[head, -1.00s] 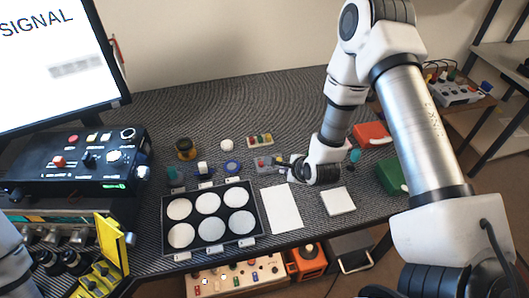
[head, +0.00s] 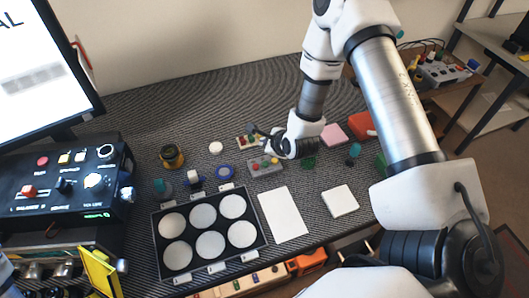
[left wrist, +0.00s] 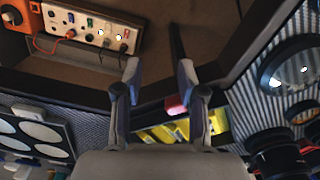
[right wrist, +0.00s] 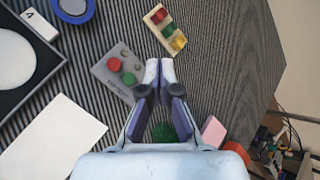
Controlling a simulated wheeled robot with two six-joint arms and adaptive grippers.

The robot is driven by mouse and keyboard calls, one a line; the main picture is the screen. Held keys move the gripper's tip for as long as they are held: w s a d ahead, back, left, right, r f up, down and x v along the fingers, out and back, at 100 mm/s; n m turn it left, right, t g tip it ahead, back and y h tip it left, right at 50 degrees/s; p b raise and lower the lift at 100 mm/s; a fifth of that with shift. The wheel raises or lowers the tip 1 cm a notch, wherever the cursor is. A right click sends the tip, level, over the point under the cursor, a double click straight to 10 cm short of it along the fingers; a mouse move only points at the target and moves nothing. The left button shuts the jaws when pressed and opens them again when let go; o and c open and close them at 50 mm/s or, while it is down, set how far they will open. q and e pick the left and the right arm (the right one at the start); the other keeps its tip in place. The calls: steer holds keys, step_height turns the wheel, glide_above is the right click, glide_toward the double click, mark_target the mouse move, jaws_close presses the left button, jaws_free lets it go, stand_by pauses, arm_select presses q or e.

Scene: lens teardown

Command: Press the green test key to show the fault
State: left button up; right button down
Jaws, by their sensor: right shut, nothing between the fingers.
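The grey key box (head: 265,167) lies on the dark ribbed bench mat, right of the blue ring. In the right wrist view its green key (right wrist: 129,78) sits beside a red key (right wrist: 113,64). My right gripper (right wrist: 160,70) is shut and empty, its tips just right of the box in that view. In the head view the right gripper (head: 257,131) hangs behind the box; its height above the mat is hard to tell. My left gripper (left wrist: 158,78) is open and empty in the left wrist view. The monitor (head: 35,75) shows "AL" and a blurred grey bar.
A tray with white round pads (head: 208,268) lies left of a white sheet (head: 283,214). A block with coloured pieces (right wrist: 165,30) lies close to the key box. A pink block (head: 333,135) and a red case (head: 362,125) are at the right. A control unit (head: 60,183) stands left.

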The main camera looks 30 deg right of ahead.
mark_target(266, 164)
step_height(266, 164, down, 7)
steer(key=b, duration=0.4)
steer(key=shift+s+r, duration=0.15)
steer(key=shift+r, duration=0.05)
steer(key=shift+f+b, duration=0.15)
steer(key=shift+b, duration=0.15)
stand_by(0.7)
steer(key=shift+f+b, duration=0.4)
steer(key=shift+b, duration=0.2)
steer(key=shift+f+b, duration=0.4)
steer(key=shift+b, duration=0.1)
stand_by(0.4)
steer(key=shift+r, duration=0.15)
steer(key=shift+r+p, duration=0.45)
steer(key=shift+r, duration=0.25)
steer(key=shift+r+p, duration=1.5)
steer(key=shift+r, duration=1)
